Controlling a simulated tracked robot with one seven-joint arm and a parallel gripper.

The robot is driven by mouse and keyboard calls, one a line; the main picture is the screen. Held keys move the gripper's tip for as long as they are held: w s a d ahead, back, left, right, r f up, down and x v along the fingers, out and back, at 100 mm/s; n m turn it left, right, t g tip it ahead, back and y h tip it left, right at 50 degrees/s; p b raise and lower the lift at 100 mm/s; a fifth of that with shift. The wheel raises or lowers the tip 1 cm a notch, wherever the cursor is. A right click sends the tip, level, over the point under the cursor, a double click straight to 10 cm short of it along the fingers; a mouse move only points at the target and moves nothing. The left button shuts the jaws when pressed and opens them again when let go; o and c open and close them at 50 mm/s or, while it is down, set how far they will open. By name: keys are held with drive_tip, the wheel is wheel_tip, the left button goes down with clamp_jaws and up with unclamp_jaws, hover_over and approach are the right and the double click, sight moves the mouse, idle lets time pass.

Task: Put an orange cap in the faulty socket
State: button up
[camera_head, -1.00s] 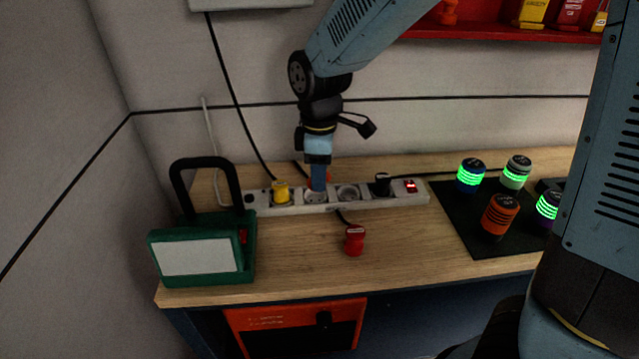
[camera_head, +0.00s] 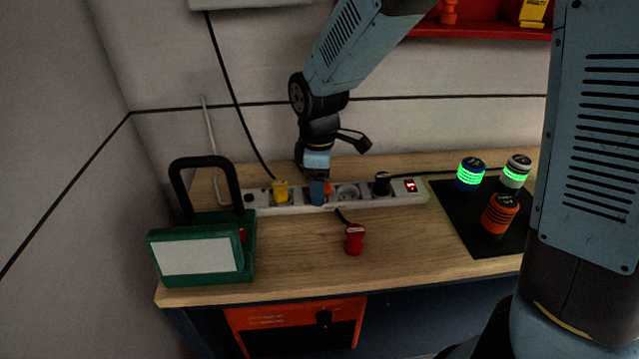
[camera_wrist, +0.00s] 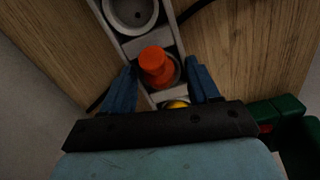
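A white power strip (camera_head: 254,203) lies along the back of the workbench. An orange cap (camera_wrist: 153,60) is at one of its sockets, between a yellow plug (camera_head: 281,191) and an empty socket (camera_head: 348,192); whether it is fully seated I cannot tell. My gripper (camera_wrist: 162,64) points down at the strip, with its blue fingers on either side of the cap. A gap shows between the fingers and the cap, so it looks open. In the head view my gripper (camera_head: 317,192) hides most of the cap; only a small orange part (camera_head: 328,187) shows.
A black plug (camera_head: 382,184) and a red lit switch (camera_head: 410,186) are at the strip's right. A green lamp (camera_head: 204,250) stands left, a red cap-like piece (camera_head: 355,239) in front. Several canisters stand on a black mat (camera_head: 468,229).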

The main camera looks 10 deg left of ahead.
idle(0.5)
wheel_tip(320, 180, up, 14)
drive_tip(key=s+d+r+m+t+y, duration=0.1)
drive_tip(key=d+r+m, duration=0.25)
drive_tip(key=d, duration=0.55)
drive_tip(key=d+r+m+t, duration=0.1)
drive_tip(key=d+r+m, duration=0.1)
drive_tip(key=d+m, duration=0.45)
drive_tip(key=s+d+m+t, duration=0.1)
drive_tip(key=s+d+m, duration=0.3)
drive_tip(key=d, duration=0.3)
drive_tip(key=s+d+m+t+h, duration=0.1)
drive_tip(key=s+d+m+t, duration=0.1)
drive_tip(key=s+d+m, duration=0.2)
drive_tip(key=s+d, duration=0.2)
drive_tip(key=d, duration=0.2)
drive_tip(key=shift+d+r+m+t, duration=0.2)
drive_tip(key=shift+r+m+t, duration=0.1)
